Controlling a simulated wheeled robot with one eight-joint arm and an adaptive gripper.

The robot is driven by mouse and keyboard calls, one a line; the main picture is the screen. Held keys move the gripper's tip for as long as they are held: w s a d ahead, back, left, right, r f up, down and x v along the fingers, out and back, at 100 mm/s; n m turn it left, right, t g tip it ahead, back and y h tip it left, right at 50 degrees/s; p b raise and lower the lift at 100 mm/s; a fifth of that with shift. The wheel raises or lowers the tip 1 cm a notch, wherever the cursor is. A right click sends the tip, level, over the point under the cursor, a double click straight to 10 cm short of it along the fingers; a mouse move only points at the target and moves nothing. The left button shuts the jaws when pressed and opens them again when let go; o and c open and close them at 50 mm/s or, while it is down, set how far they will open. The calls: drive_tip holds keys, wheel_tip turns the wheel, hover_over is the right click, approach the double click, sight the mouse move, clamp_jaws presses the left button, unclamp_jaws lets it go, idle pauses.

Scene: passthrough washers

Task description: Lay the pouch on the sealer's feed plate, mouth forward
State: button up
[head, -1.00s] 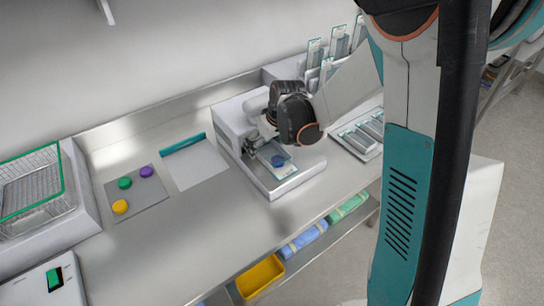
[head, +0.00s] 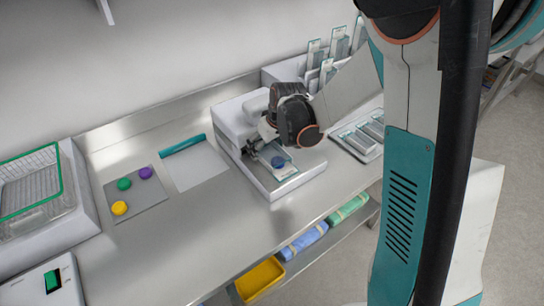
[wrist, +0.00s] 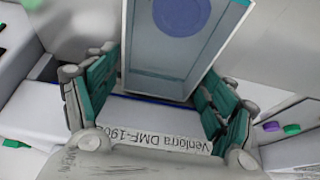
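The pouch (head: 284,170) is a clear, pale packet with a blue disc inside. It lies flat on the feed plate (head: 295,186) of the white sealer (head: 232,120). In the wrist view the pouch (wrist: 160,60) shows between my finger pads, with its near end by the sealer's lettered face (wrist: 150,130). My gripper (head: 258,147) is low over the inner end of the pouch. In the wrist view my gripper (wrist: 162,76) is open, with teal pads apart on either side of the pouch. Which end is the mouth I cannot tell.
Left of the sealer lie a white sheet with a teal edge (head: 200,172) and a grey mat (head: 150,207) with coloured discs. A tray of pouches (head: 362,133) and a pouch rack (head: 325,68) stand to the right. A wire basket (head: 30,192) is far left.

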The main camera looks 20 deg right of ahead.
drive_tip(key=c, duration=0.5)
drive_tip(key=shift+r+p, duration=0.4)
drive_tip(key=shift+p, duration=0.05)
drive_tip(key=s+d+r+p, duration=0.1)
drive_tip(key=s+r, duration=0.1)
drive_tip(key=s, duration=0.2)
drive_tip(key=s+d+r+p, duration=0.1)
drive_tip(key=s+r, duration=0.1)
drive_tip(key=s, duration=0.2)
drive_tip(key=s+d+r+p, duration=0.1)
drive_tip(key=s+d+r, duration=0.1)
drive_tip(key=s+r, duration=0.1)
drive_tip(key=shift+s+r, duration=0.1)
drive_tip(key=shift+s, duration=0.45)
drive_tip(key=shift+c, duration=0.6)
drive_tip(key=shift+s+d+r+p, duration=0.2)
drive_tip(key=shift+s+p, duration=0.15)
drive_tip(key=shift+s, duration=0.35)
